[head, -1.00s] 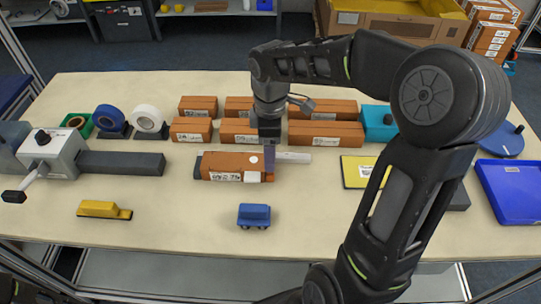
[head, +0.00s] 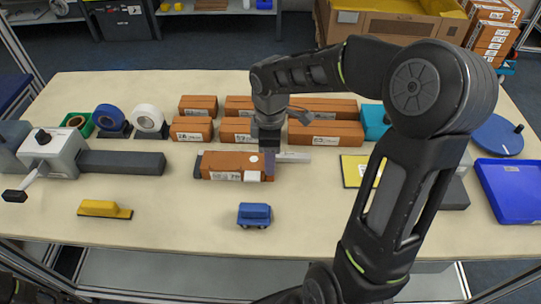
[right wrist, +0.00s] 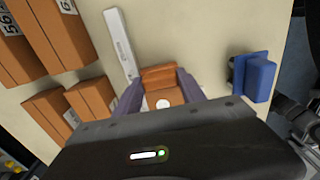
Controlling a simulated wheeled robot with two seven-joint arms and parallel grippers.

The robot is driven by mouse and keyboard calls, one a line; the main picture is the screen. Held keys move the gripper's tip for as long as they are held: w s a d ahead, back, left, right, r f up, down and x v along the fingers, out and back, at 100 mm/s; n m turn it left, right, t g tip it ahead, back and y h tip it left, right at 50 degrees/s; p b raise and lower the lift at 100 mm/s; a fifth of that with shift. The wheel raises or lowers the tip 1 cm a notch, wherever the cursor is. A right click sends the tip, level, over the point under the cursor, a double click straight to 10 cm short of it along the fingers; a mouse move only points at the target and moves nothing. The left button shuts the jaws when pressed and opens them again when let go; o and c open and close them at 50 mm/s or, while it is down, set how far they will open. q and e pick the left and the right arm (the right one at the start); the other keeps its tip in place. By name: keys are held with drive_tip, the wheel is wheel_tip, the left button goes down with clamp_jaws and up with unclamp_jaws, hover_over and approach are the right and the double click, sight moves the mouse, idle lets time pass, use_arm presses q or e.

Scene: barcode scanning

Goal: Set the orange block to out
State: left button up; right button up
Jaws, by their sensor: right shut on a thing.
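The orange block (head: 228,173) with a white label and a white dot lies near the middle of the table. My right gripper (head: 233,166) is shut on it, with a dark purplish finger at each end. The right wrist view also shows the block (right wrist: 160,98) between the two fingers (right wrist: 159,93). I cannot tell whether the block touches the tabletop or hangs just above it.
A thin white bar (head: 294,157) lies behind the block. Several labelled orange boxes (head: 326,134) stand in rows at the back. A blue toy-like piece (head: 254,215) is in front and a yellow one (head: 104,209) front left. A blue tray (head: 512,188) is at right.

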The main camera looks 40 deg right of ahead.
clamp_jaws()
idle(0.3)
drive_tip(key=s+d, duration=0.1)
drive_tip(key=d, duration=0.1)
drive_tip(key=s+d, duration=0.2)
drive_tip(key=s+d+p, duration=0.1)
drive_tip(key=s+d, duration=0.1)
drive_tip(key=shift+s+d, duration=0.1)
drive_tip(key=shift+d, duration=0.3)
drive_tip(key=o, duration=0.8)
unclamp_jaws()
drive_tip(key=shift+r, duration=0.1)
drive_tip(key=shift+r+b, duration=0.35)
drive_tip(key=shift+r, duration=3.45)
